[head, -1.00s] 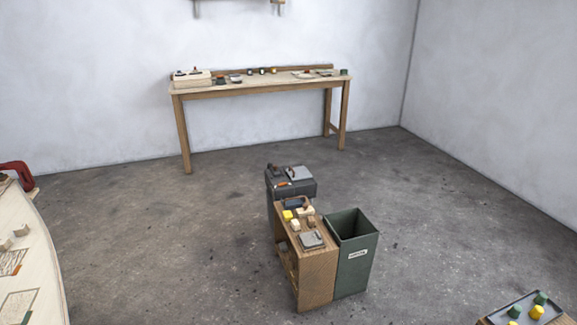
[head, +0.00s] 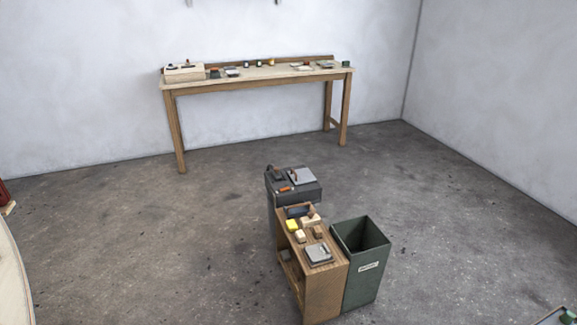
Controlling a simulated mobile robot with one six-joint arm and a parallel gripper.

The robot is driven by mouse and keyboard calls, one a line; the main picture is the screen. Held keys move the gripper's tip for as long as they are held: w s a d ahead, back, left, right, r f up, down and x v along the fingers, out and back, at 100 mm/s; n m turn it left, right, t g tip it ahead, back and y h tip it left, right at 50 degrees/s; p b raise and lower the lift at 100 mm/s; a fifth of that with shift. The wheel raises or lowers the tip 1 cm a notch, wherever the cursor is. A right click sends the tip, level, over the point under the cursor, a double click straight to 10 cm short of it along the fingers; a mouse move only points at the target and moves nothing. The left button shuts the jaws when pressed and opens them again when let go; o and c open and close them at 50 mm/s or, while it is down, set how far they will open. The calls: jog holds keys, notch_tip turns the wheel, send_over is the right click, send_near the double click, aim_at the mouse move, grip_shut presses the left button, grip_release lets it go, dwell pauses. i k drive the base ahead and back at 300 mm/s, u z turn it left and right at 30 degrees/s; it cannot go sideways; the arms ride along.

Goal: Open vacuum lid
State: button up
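A dark grey box-shaped unit (head: 312,192), which looks like the vacuum, stands on the floor near the middle of the head view. On its top lies a lighter grey flat panel (head: 301,175), perhaps the lid, with a small orange piece (head: 285,189) in front of it. The panel looks flat and closed, but it is too small to be sure. A small dark brownish part sits at the top's left rear corner. The unit's lower front is hidden behind a wooden cabinet. My gripper is not in view.
The wooden cabinet (head: 325,290) stands in front of the unit, with small blocks and a grey pad on top. A green open bin (head: 364,275) stands beside it. A workbench (head: 255,80) is along the back wall. A pale curved edge (head: 10,275) is at left.

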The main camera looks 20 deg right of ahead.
aim_at(304, 176)
jog(key=z, duration=0.2)
jog(key=i, duration=1.05)
jog(key=z, duration=0.5)
